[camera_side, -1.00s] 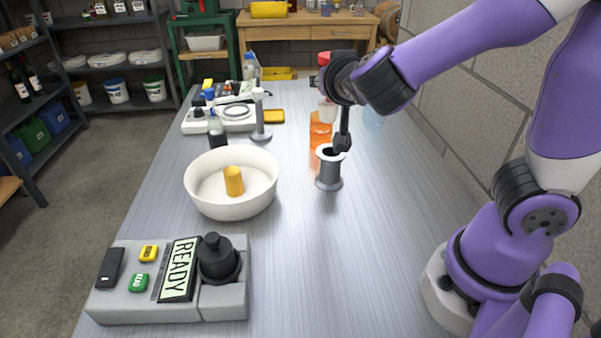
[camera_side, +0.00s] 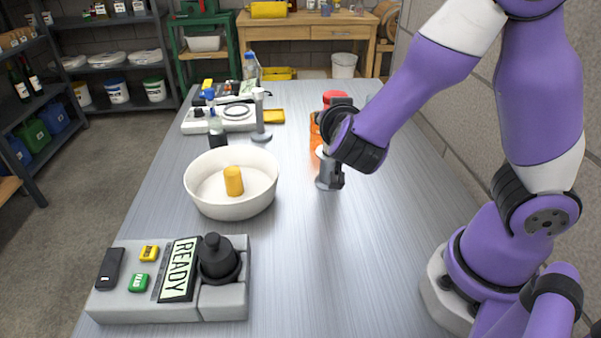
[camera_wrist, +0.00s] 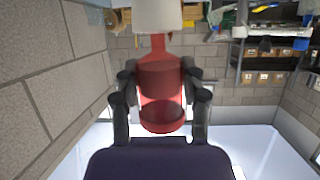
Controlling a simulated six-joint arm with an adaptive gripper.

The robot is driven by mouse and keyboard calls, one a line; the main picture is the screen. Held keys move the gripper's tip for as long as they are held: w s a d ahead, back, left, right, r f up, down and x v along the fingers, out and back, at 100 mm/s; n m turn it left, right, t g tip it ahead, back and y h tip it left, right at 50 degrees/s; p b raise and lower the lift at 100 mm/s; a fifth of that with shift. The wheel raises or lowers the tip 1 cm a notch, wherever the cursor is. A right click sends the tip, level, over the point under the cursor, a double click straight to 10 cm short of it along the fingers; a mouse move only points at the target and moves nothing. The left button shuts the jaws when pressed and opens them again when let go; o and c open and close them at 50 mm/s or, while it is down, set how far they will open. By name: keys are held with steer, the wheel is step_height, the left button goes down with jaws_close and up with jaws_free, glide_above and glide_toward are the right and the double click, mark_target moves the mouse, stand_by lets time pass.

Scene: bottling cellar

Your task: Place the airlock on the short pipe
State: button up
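The airlock (camera_wrist: 160,108) is a red translucent piece with a pale bung. In the wrist view it stands between the two fingers of my gripper (camera_wrist: 160,78), which is shut on it. In the side view, only the airlock's red top (camera_side: 336,97) shows clearly past my gripper (camera_side: 337,118); its lower part is hidden. The short pipe (camera_side: 324,177) is grey and flanged and stands upright on the bench. My gripper is just above and in front of it, covering part of its top and right side. I cannot tell whether the bung touches the pipe.
An orange translucent container (camera_side: 315,130) stands behind the pipe. A white bowl (camera_side: 210,202) holding a yellow cylinder (camera_side: 233,181) is to the left. A grey console (camera_side: 130,307) with a READY panel (camera_side: 180,270) is front left. The bench's front middle is clear.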

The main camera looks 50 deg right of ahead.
steer(key=o, duration=0.4)
steer(key=s+a+r+n+g+y, duration=0.1)
steer(key=s+a+n+y, duration=0.1)
steer(key=s+n+y, duration=0.1)
steer(key=s+a+r+n+g+y, duration=0.1)
steer(key=s+a+r+n+y, duration=0.1)
steer(key=s+a+n+y, duration=0.1)
steer(key=s+a+r+n+g+y, duration=0.1)
steer(key=s+a+n+y, duration=0.2)
steer(key=s, duration=0.3)
steer(key=shift+s+a+r+n+y, duration=0.1)
steer(key=shift+a+r+n+y, duration=0.1)
steer(key=shift+n+y, duration=0.45)
